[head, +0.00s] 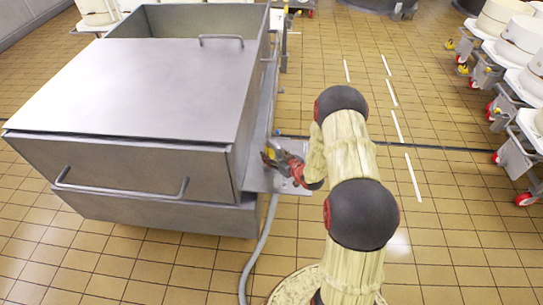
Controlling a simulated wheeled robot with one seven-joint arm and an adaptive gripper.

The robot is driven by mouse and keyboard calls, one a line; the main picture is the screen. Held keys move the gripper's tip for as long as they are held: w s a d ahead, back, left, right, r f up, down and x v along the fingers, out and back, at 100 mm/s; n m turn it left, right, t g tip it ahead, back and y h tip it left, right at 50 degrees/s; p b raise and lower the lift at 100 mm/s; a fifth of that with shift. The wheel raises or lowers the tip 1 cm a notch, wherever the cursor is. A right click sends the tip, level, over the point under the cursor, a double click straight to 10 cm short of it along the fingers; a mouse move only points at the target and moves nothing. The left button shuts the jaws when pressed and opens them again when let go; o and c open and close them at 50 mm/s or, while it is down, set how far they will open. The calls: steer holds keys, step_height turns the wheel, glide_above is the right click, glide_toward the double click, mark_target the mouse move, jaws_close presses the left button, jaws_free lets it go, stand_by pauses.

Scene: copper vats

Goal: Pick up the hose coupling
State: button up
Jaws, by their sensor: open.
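My gripper (273,158) is small in the head view, at the right side of a large steel vat (120,155). It is open, with its dark fingers pointing left toward the vat wall. It is over or beside a small pale metal shelf (259,180) on that wall. I cannot make out the coupling clearly, as the gripper covers much of that spot.
A grey hose (264,245) runs from below the shelf down along the floor. The vat's lid handle (221,38) and front handle (120,194) stick out. Wheeled carts with white tubs (505,50) stand at the right. The tiled floor right of my arm is clear.

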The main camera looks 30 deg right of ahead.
steer(key=shift+w, duration=0.4)
steer(key=shift+c, duration=0.9)
jaws_close()
